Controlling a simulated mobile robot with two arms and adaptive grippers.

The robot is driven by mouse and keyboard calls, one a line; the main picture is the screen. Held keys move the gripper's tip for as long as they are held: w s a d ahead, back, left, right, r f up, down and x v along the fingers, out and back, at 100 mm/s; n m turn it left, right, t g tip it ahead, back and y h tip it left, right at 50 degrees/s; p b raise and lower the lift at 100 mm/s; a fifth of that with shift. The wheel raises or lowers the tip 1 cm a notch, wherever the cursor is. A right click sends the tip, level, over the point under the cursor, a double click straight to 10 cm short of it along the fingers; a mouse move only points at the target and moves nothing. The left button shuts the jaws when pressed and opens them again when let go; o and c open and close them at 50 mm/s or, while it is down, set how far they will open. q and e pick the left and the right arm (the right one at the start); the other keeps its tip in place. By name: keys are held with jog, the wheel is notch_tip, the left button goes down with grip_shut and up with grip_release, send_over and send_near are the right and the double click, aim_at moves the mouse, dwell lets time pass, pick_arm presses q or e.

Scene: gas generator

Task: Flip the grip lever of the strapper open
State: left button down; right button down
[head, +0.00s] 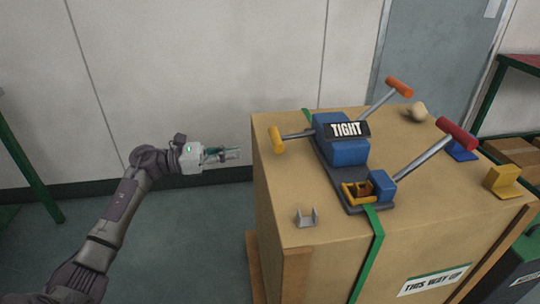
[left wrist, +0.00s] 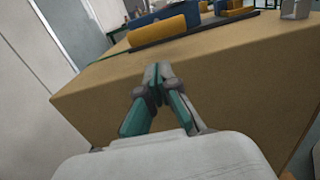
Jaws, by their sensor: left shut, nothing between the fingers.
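The strapper (head: 348,152) is a blue tool with a "TIGHT" label on a dark base, on top of a large cardboard box (head: 325,255). It has a yellow-tipped lever (head: 278,139) pointing left, an orange-tipped lever (head: 399,87) at the back and a red-tipped lever (head: 456,134) at the right. No marking shows which is the grip lever. My left gripper (head: 238,154) is shut and empty, left of the box and apart from the levers. In the left wrist view its fingertips (left wrist: 158,76) point at the box, with the yellow handle (left wrist: 157,33) beyond them.
A green strap (head: 371,250) runs under the strapper and over the box's front edge. A small grey bracket (head: 307,217), a yellow bracket (head: 502,180), a blue bracket (head: 461,150) and a pale round object (head: 416,111) are on the box top. The floor left of the box is clear.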

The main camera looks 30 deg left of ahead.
aim_at(271, 153)
pick_arm(q)
jog(key=x, duration=1)
jog(key=shift+r, duration=0.1)
dwell(0.4)
